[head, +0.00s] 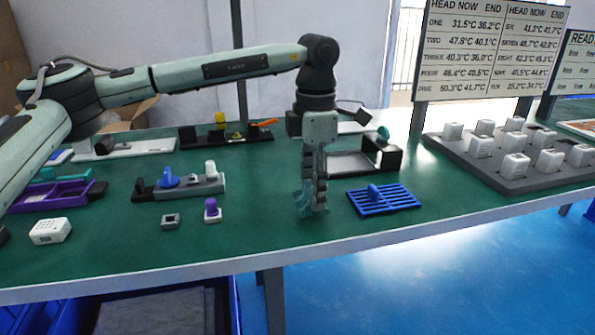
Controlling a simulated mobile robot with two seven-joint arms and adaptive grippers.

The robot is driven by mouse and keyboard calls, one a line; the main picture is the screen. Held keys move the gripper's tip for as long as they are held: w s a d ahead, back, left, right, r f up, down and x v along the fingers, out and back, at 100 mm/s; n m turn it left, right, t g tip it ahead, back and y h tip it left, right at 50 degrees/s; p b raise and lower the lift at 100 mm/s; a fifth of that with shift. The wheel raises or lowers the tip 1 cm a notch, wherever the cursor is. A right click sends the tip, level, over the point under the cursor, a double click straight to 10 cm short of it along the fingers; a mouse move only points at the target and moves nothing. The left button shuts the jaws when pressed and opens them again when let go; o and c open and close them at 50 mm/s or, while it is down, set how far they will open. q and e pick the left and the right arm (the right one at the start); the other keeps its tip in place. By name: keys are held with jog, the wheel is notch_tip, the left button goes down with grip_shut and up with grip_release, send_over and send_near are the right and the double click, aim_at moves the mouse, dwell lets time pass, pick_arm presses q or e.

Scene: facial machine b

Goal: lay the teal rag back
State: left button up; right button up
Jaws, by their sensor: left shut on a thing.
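My left gripper (314,204) hangs straight down over the green table near its front edge, around the middle of the view. It is shut on the teal rag (304,199), a small crumpled light teal cloth that shows along the left side of the fingers. The fingers hide part of the rag. I cannot tell whether its lower end touches the table. My right gripper is not in view.
A blue slotted rack (397,203) lies just right of the gripper. A black-ended holder (386,154) stands behind it. A purple-topped block (212,212) and a grey fixture (203,186) are to the left. A grey tray (489,170) of white blocks is at right.

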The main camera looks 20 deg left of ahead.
pick_arm(q)
jog(key=shift+a+f, duration=0.1)
jog(key=shift+f, duration=0.9)
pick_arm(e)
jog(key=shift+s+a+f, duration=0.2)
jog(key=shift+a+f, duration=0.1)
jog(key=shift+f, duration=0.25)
pick_arm(q)
jog(key=shift+f, duration=0.15)
jog(key=shift+f, duration=0.1)
jog(key=o, duration=1)
jog(key=shift+c, duration=0.2)
jog(key=shift+o, duration=0.7)
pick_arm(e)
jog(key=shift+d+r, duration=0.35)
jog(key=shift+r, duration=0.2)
